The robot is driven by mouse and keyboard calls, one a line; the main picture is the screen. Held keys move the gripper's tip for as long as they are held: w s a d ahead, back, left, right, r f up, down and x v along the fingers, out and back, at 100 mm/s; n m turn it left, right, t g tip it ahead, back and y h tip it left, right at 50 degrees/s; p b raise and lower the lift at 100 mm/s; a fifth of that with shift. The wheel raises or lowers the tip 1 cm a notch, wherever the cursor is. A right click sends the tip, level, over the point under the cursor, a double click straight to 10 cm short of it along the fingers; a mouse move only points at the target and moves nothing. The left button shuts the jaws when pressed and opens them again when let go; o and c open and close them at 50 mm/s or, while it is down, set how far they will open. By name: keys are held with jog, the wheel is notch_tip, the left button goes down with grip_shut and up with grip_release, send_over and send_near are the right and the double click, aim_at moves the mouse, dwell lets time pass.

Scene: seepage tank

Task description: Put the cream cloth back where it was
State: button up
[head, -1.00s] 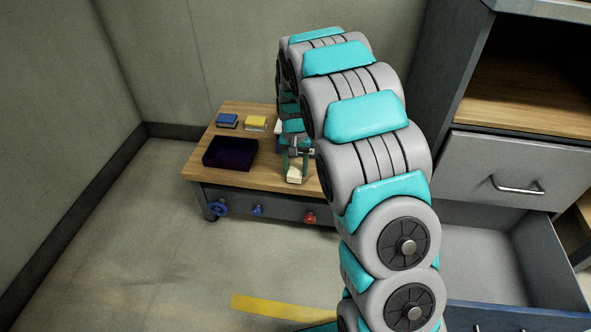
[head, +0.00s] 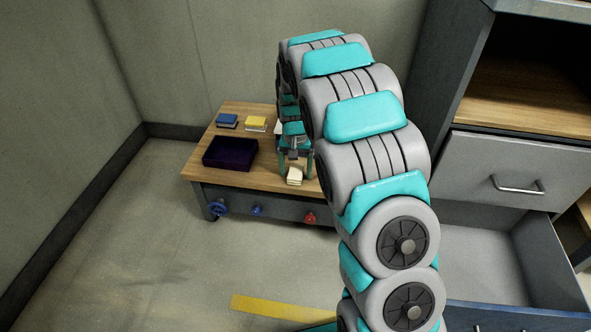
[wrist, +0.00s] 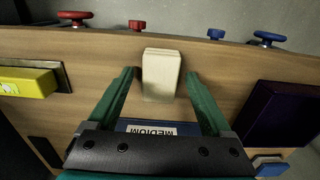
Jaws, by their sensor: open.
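The cream cloth (head: 294,177) is a small folded block near the front edge of the low wooden table (head: 255,181). In the wrist view the cream cloth (wrist: 161,76) lies between and just beyond the fingertips. My gripper (head: 295,172) is open, with one finger on each side of the cloth. In the wrist view my gripper (wrist: 160,80) shows clear gaps between both green fingers and the cloth. Whether the cloth rests fully on the table is hard to tell, but it appears to.
A dark purple box (head: 230,153) stands left of the cloth. A blue block (head: 227,120) and a yellow block (head: 256,123) lie behind it. The wrist view shows another yellow block (wrist: 25,82) and a "MEDIUM" label (wrist: 150,129). An open drawer (head: 480,265) is at right.

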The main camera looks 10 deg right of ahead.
aim_at(295, 172)
notch_tip(295, 172, up, 11)
jog(key=p, duration=0.1)
jog(key=s+r, duration=0.5)
jog(key=s, duration=0.3)
jog(key=s+r+n+g, duration=0.1)
jog(key=s+n, duration=0.3)
jog(key=s, duration=2.9)
jog(key=shift+s+n+g, duration=0.15)
jog(key=shift+n+g, duration=0.15)
jog(key=shift+g, duration=0.1)
jog(key=shift+r, duration=0.15)
